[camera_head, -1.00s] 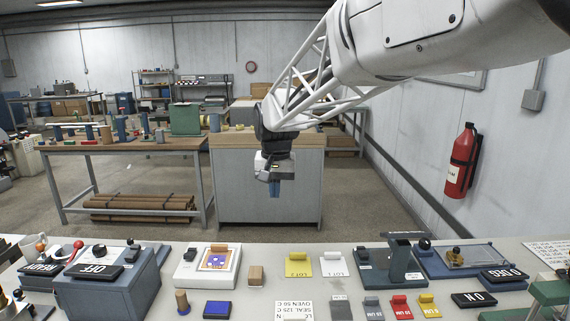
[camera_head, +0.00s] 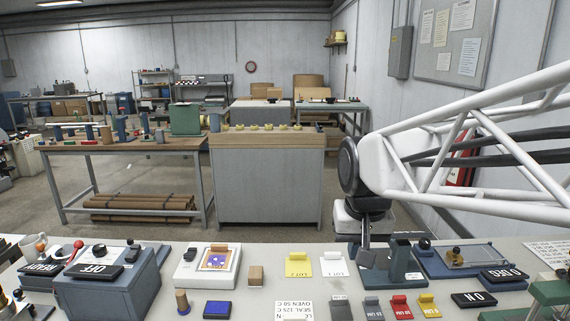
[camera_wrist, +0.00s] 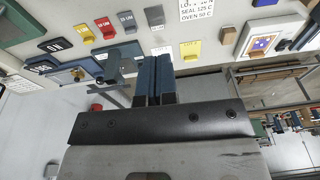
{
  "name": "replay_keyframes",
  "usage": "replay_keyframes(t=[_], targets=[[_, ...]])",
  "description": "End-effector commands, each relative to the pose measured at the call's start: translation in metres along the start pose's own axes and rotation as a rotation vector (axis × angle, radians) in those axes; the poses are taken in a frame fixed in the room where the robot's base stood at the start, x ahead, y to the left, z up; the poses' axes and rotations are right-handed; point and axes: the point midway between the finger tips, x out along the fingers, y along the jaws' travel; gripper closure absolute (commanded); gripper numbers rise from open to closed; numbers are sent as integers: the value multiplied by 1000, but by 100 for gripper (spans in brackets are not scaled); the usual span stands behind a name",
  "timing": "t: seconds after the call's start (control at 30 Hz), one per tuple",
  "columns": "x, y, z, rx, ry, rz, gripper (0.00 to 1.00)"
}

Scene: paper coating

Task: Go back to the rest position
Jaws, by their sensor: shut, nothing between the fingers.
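My gripper (camera_head: 366,246) hangs pointing down above the back edge of the workbench, beside the dark blue stand (camera_head: 401,262). In the wrist view its two blue fingers (camera_wrist: 154,76) are closed side by side, with nothing between them. The white lattice arm reaches in from the right of the head view. The fingertips overlap the stand's left part in the head view, and I cannot tell how near they are to it.
The bench (camera_head: 255,301) carries a blue oven-like box (camera_head: 112,290), a white plate with a purple pad (camera_head: 208,265), a yellow card (camera_head: 298,265), a white card (camera_head: 333,265) and several coloured tabs. A red extinguisher (camera_head: 462,165) shows behind the arm. Open floor lies behind the bench.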

Motion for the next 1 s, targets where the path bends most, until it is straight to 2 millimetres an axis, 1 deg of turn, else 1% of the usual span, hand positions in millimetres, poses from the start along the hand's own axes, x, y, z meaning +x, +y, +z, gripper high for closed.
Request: replay_keyframes(t=[0.03,0.1,0.4,0.5,0.6,0.7,0.8,1.0], targets=[[1,6,14,2,7,2,100],[3,14,30,2,14,4,100],[20,42,101,2,45,16,100],[26,48,121,2,53,21,100],[32,52,136,1,59,24,100],[35,55,145,1,65,26,100],[37,56,150,0,66,27,100],[38,57,151,0,66,28,100]])
